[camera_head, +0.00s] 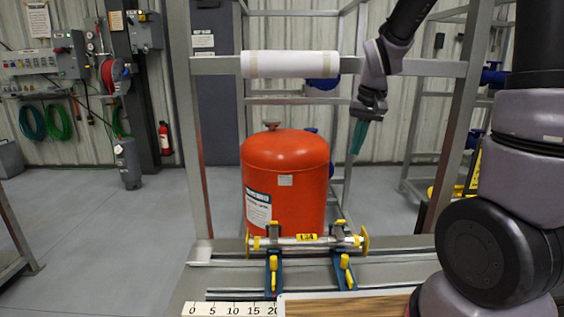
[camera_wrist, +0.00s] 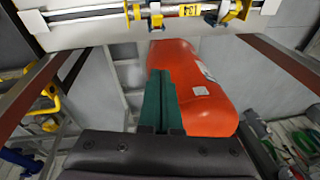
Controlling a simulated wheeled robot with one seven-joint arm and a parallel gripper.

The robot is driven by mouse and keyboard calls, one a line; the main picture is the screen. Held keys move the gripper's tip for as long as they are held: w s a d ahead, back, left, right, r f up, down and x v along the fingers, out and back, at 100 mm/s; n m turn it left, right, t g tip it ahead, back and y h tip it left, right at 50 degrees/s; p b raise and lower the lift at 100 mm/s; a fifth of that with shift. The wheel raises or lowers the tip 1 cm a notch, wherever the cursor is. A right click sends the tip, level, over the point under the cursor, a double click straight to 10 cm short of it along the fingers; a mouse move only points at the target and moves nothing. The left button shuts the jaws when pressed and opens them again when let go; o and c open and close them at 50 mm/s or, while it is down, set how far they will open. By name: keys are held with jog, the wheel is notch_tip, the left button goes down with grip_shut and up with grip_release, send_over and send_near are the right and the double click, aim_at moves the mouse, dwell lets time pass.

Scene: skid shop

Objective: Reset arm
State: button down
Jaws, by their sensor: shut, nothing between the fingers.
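My gripper (camera_head: 359,136) has green fingers and hangs pointing down, to the right of the red tank's top in the head view. Its fingers are shut together with nothing between them. In the wrist view the green fingers (camera_wrist: 161,103) show in front of the red tank (camera_wrist: 205,85), and I see no contact. My arm comes down from the upper right of the head view, with its thick lower links filling the right side.
The red tank (camera_head: 285,180) stands upright on a grey metal skid frame (camera_head: 440,69). A metal pipe (camera_head: 308,242) in yellow and blue clamps lies before it. A white roll (camera_head: 290,64) sits at the top bar. A ruler strip (camera_head: 228,309) and wooden board (camera_head: 345,305) are in front.

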jog(key=s+d+r+m+t, duration=0.2)
jog(key=s+r+t, duration=0.3)
jog(key=s+r, duration=0.9)
jog(key=s+d, duration=0.1)
jog(key=s, duration=0.1)
jog(key=shift+s+d+r+m+y, duration=0.2)
jog(key=shift+s+m+y, duration=0.1)
jog(key=shift+s, duration=0.05)
